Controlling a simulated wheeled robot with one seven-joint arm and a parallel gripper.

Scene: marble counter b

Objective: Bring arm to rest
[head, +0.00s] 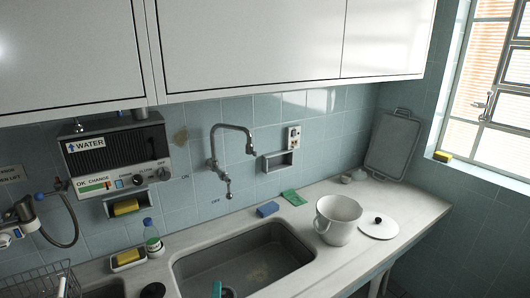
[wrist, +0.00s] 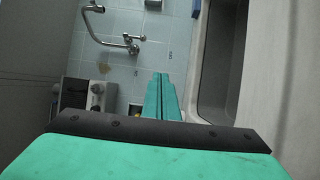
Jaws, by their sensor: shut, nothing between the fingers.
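My gripper (wrist: 161,78) shows in the wrist view as two teal fingers pressed together, shut with nothing between them. The fingers point towards the tiled wall, with the sink basin (wrist: 212,60) to their right in that turned view. In the head view a small teal tip (head: 217,289) shows at the bottom edge, in front of the sink (head: 245,262); it looks like part of my gripper. Most of my arm is out of the head view. The gripper touches nothing that I can see.
A wall tap (head: 229,150) hangs above the sink. A white pot (head: 337,222) and its lid (head: 379,227) stand on the counter right of it. A bottle (head: 152,238) and a yellow sponge (head: 127,257) stand left. White cupboards (head: 250,45) overhang the counter.

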